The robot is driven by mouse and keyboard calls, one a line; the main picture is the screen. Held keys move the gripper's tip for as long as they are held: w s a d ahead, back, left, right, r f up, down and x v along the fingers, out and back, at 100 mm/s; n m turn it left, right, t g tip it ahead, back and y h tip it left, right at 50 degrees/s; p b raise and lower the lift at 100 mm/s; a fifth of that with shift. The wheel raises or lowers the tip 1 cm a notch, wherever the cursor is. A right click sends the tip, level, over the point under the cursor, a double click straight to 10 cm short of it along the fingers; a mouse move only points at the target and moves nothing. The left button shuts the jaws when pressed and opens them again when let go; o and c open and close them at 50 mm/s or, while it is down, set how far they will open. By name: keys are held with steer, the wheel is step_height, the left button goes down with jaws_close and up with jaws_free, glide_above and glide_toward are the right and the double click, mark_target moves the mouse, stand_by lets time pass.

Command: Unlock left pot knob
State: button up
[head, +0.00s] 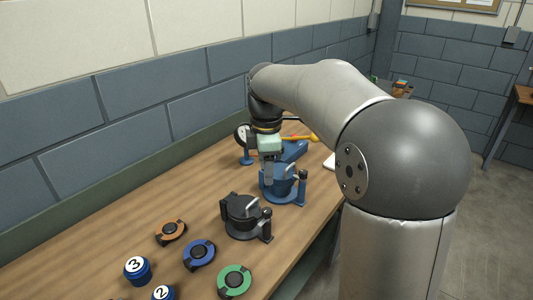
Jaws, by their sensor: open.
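The black pot (240,212) stands on the wooden bench to the left of the blue pot (282,188). Each pot has a lid with a raised handle and a small dark upright knob at its right side: the black pot's knob (267,213) and the blue pot's knob (303,177). My gripper (268,181) points down at the left part of the blue pot, in front of it in this view. It is open. The gap between its fingers is not clear from here, and I cannot tell whether it touches the pot.
Orange (171,232), blue (199,254) and green (235,281) discs lie near the front. Numbered blue cylinders (138,270) stand at the front left. A gauge (242,136) and a yellow-tipped tool (312,139) are behind.

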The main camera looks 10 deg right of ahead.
step_height(320, 180, up, 4)
stand_by(0.5)
steer(key=s+f+m, duration=0.8)
steer(key=s, duration=0.4)
steer(key=s+f+m, duration=0.8)
steer(key=s, duration=0.5)
steer(key=shift+s+a+m, duration=0.15)
steer(key=shift+a+m, duration=0.05)
steer(key=shift+m, duration=0.1)
